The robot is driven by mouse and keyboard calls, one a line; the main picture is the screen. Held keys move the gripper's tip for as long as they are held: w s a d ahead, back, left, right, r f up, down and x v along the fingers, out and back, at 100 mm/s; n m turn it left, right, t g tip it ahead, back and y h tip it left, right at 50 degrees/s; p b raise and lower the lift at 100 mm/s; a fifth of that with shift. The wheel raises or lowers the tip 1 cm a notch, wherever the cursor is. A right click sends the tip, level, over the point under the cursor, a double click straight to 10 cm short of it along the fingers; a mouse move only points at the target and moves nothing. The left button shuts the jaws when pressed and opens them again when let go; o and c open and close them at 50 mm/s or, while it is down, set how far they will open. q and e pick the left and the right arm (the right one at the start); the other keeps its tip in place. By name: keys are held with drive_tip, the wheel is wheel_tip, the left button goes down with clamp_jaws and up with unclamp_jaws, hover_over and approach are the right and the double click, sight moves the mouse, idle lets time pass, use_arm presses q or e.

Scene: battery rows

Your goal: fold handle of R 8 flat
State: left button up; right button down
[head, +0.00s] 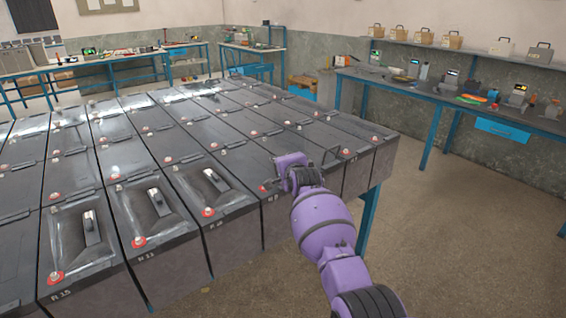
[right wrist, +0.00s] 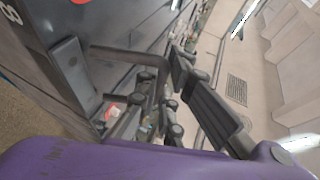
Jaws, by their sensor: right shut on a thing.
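The battery marked 8 (right wrist: 60,20) fills the upper left of the right wrist view, its lid tilted in the picture. Its dark handle (right wrist: 125,54) stands out from the lid as a bent bar. My right gripper (right wrist: 172,85) is shut on the handle, its dark fingers around the bar. In the head view my purple right arm reaches in from the lower right to the front row and hides part of that battery's top. My left gripper is not in view.
Dark batteries stand packed in rows; those nearest, such as R 15 (head: 75,287), have clear covers and red-ringed terminals. Open floor (head: 470,240) lies to the right. A blue-legged workbench (head: 455,96) with tools stands along the right wall.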

drive_tip(key=c, duration=1.9)
unclamp_jaws()
drive_tip(key=shift+f, duration=0.1)
drive_tip(key=shift+o, duration=0.2)
drive_tip(key=v, duration=1.2)
